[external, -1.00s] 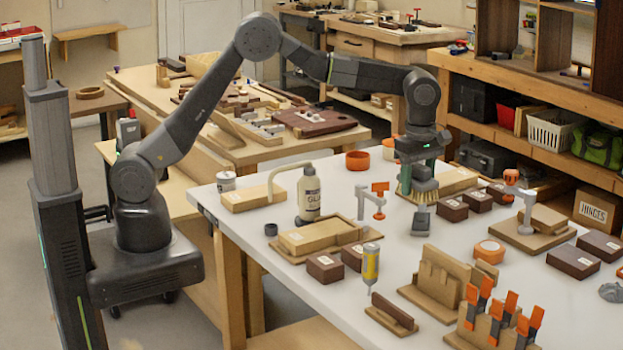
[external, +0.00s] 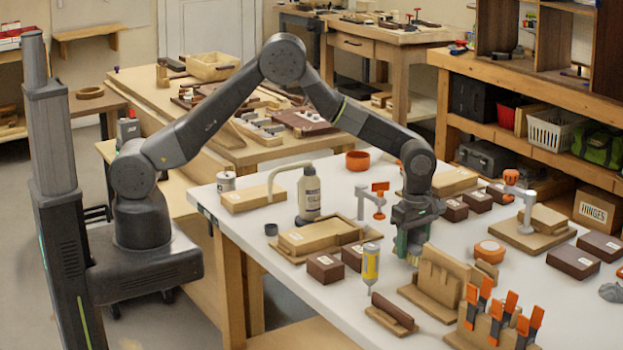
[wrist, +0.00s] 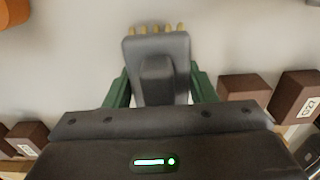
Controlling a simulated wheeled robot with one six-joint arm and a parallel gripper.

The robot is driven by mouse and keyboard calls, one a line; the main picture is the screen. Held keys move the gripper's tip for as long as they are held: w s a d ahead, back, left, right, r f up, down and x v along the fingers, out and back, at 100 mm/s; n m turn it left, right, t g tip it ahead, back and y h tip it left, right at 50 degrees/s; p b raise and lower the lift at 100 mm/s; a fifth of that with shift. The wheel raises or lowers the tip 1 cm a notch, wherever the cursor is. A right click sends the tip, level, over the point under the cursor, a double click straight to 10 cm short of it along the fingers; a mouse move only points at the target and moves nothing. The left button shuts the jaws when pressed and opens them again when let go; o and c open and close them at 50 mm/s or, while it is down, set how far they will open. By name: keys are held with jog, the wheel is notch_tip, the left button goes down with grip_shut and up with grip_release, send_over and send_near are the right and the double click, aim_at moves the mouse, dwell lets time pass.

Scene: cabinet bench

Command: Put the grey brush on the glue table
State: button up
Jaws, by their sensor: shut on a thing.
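The grey brush (wrist: 158,55) shows in the wrist view between the two green fingers of my gripper (wrist: 160,90), with its pale bristles at the top. My gripper (external: 410,242) is shut on it. In the external view my gripper points down over the white glue table (external: 330,290), low near its middle, and mostly hides the brush. I cannot tell whether the brush touches the tabletop. A white glue bottle (external: 309,194) stands on the same table, to the left.
A wooden slotted block (external: 437,280) stands right in front of my gripper. A round orange-topped item (external: 489,250) is to the right.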

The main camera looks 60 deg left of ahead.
jog(key=shift+f, duration=0.9)
jog(key=o, duration=1)
notch_tip(320, 180, up, 12)
jog(key=shift+r+b, duration=0.2)
jog(key=shift+b, duration=0.25)
